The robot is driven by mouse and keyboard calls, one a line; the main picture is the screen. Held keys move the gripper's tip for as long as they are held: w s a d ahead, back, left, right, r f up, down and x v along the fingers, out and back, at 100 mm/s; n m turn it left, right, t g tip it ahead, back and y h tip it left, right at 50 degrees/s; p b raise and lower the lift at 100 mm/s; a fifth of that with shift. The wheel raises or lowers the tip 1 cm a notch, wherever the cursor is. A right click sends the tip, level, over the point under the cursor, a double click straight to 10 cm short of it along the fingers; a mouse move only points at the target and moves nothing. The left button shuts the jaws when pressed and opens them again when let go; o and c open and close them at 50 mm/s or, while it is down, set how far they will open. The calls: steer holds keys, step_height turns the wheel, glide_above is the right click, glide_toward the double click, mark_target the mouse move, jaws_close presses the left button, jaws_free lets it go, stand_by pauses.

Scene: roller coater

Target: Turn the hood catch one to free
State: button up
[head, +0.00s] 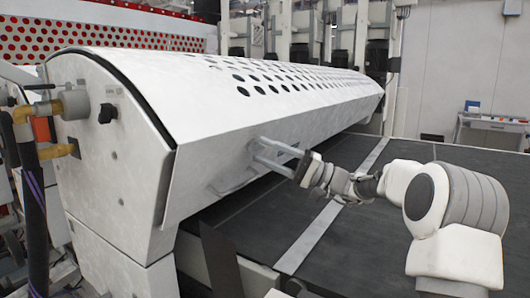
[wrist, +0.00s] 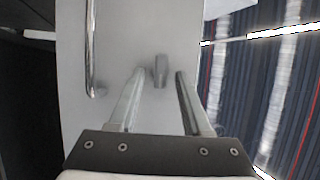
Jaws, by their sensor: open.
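The hood catch (wrist: 160,68) is a small grey upright tab on the pale hood face. In the wrist view it shows between and just beyond the tips of my gripper (wrist: 162,75). The two fingers are apart, one on each side of it, with gaps showing, and nothing is held. In the head view my gripper (head: 259,150) reaches left to the front face of the white hood (head: 215,160). The catch cannot be made out clearly there. Whether the fingertips touch the hood face is not clear.
A bar handle (head: 234,181) is fixed on the hood face left of my gripper; it also shows in the wrist view (wrist: 90,45). A dark flat conveyor bed (head: 430,170) lies below my arm. A black knob (head: 107,113) sits on the hood's end panel.

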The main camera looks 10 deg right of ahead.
steer(key=p+v, duration=0.1)
steer(key=v, duration=1.5)
steer(key=shift+d+f, duration=0.2)
steer(key=shift+d, duration=0.1)
steer(key=shift+s, duration=0.15)
